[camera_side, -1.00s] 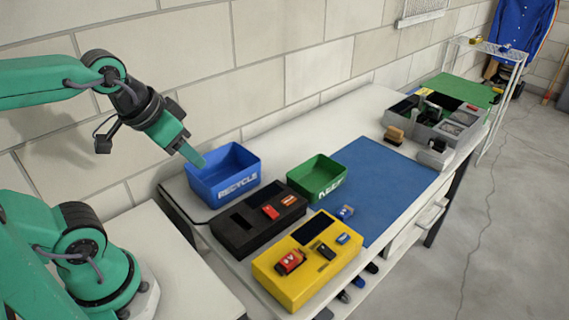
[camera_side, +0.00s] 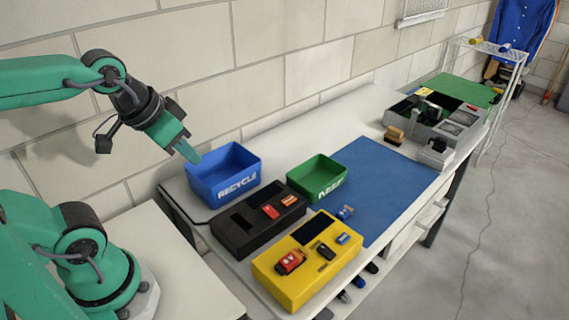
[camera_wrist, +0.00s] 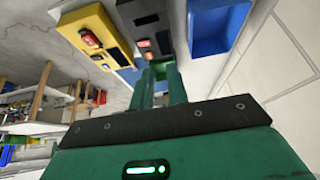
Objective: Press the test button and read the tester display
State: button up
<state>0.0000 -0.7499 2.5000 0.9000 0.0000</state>
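A yellow box (camera_side: 290,285) with a dark display (camera_side: 315,226) stands at the bench's near edge. On its top are a red part (camera_side: 290,261), a small dark part (camera_side: 326,251) and a blue part (camera_side: 342,239). A black box (camera_side: 235,238) beside it has a dark panel (camera_side: 266,194), a red part (camera_side: 270,212) and an orange part (camera_side: 288,201). I cannot tell which is the test button, and no reading is legible. My gripper (camera_side: 189,152) hangs above and left of both boxes, touching neither. Its fingers (camera_wrist: 159,88) show no held object; their opening is unclear.
A blue RECYCLE bin (camera_side: 238,188) stands just right of and below my fingertips. A green bin (camera_side: 300,186) stands beyond the black box. A small blue item (camera_side: 346,212) lies on the blue mat (camera_side: 385,180). A grey organizer (camera_side: 460,140) stands at the far end.

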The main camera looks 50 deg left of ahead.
grip_shut()
dwell(1.2)
jog(key=shift+w, duration=0.1)
jog(key=m+t+h, duration=0.3)
jog(key=m+h, duration=0.1)
jog(key=m, duration=1)
send_over(338, 239)
notch_tip(338, 239, down, 9)
jog(key=shift+w+r, duration=0.1)
jog(key=shift+r, duration=0.15)
jog(key=shift+f, duration=0.1)
jog(key=shift+f, duration=4.35)
